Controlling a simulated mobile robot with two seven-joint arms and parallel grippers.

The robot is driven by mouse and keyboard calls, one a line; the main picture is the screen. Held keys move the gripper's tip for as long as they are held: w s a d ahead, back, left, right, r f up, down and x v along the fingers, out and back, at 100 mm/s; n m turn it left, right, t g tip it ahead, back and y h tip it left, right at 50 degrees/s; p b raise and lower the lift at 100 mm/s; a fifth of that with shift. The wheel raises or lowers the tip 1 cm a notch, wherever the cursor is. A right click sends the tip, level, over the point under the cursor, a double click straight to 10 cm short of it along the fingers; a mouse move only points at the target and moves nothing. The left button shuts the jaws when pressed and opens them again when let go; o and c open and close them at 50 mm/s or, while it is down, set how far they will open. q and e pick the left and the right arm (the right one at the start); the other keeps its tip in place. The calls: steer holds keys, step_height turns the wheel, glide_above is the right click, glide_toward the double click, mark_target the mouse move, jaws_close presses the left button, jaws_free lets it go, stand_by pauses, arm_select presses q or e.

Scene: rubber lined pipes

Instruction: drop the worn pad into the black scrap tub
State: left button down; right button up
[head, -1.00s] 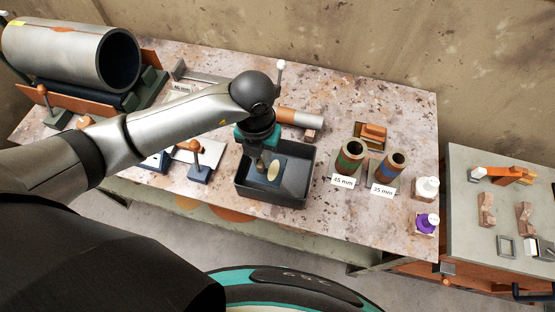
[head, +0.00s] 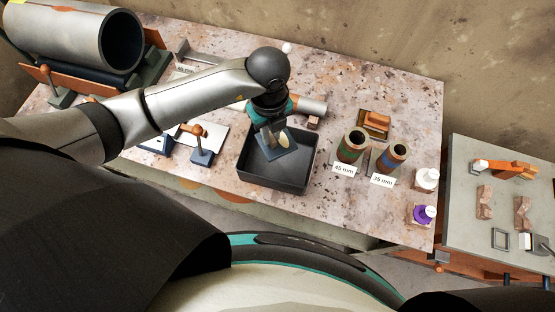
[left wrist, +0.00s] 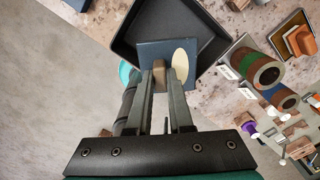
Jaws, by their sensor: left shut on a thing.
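The worn pad is a dark blue plate with a cream oval patch; it shows in the head view (head: 288,153) and the left wrist view (left wrist: 150,49). My left gripper (head: 272,129) is shut on a brown block on the pad, seen between the fingertips in the left wrist view (left wrist: 172,72). The pad hangs tilted over the back part of the black scrap tub (head: 275,187). The tub's wall also shows in the left wrist view (left wrist: 205,15). The visible tub floor is bare. My right gripper is not in view.
Two lined pipe pieces (head: 352,145) (head: 390,157) with size cards stand right of the tub. Blue-based pads with wooden knobs (head: 201,155) lie to its left. A grey-and-orange pipe (head: 312,107) lies behind it. White and purple bottles (head: 424,214) stand at the right edge.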

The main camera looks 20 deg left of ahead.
arm_select(q)
steer(key=shift+f+b, duration=1.25)
steer(key=shift+f, duration=0.5)
steer(key=c, duration=0.7)
jaws_free()
steer(key=shift+c, duration=0.2)
steer(key=shift+r, duration=0.2)
step_height(320, 180, up, 15)
